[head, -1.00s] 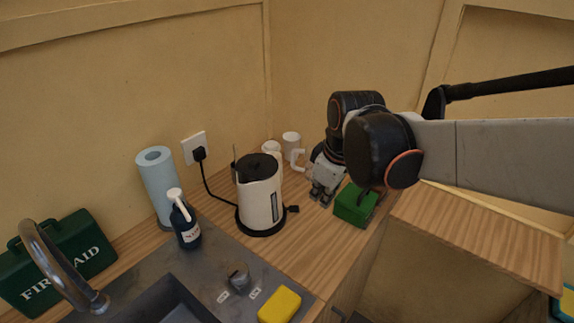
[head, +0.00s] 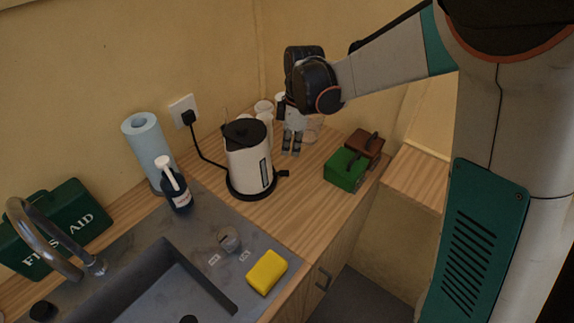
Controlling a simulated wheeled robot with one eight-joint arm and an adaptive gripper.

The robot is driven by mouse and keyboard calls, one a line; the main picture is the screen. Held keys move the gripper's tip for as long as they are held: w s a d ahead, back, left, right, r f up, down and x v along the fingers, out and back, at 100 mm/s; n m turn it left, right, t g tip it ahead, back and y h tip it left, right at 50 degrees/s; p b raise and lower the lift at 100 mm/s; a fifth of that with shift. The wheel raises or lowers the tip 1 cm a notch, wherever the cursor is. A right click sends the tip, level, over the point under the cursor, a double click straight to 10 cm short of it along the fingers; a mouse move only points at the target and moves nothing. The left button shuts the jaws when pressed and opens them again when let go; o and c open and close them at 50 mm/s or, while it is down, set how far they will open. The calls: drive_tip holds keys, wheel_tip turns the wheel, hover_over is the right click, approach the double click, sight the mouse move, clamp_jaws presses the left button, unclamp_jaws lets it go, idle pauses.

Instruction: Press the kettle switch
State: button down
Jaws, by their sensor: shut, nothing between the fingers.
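The white kettle (head: 249,167) with a black lid stands upright on its black base (head: 246,193) on the wooden counter. A small black tab (head: 283,173), which looks like the switch, sticks out low on its right side. My gripper (head: 290,154) hangs fingers down just above the counter, behind and to the right of the kettle, apart from it. Its fingers are shut and hold nothing. The tab lies in front of and below the fingertips in the picture, with a small gap between.
White mugs (head: 264,107) stand behind the kettle, partly hidden by my arm. A green box (head: 345,169) and a brown box (head: 364,146) sit to the right. A black cord runs from the wall socket (head: 184,111).

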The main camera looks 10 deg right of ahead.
sight(288, 173)
drive_tip(key=shift+f, duration=0.1)
idle(0.3)
drive_tip(key=shift+a+f+b, duration=0.2)
drive_tip(key=shift+f+b, duration=0.95)
drive_tip(key=shift+f, duration=0.6)
drive_tip(key=shift+a+f+b, duration=0.15)
drive_tip(key=shift+f+b, duration=1)
drive_tip(key=shift+f, duration=0.55)
drive_tip(key=shift+f+b, duration=0.75)
drive_tip(key=shift+f, duration=0.25)
drive_tip(key=shift+r, duration=0.1)
drive_tip(key=shift+s+d+r+p, duration=0.2)
drive_tip(key=shift+d+r, duration=0.1)
drive_tip(key=shift+d, duration=0.45)
drive_tip(key=shift+s+d+r+p, duration=0.1)
drive_tip(key=shift+d+r+p, duration=0.15)
drive_tip(key=shift+d, duration=0.5)
drive_tip(key=shift+w, duration=0.1)
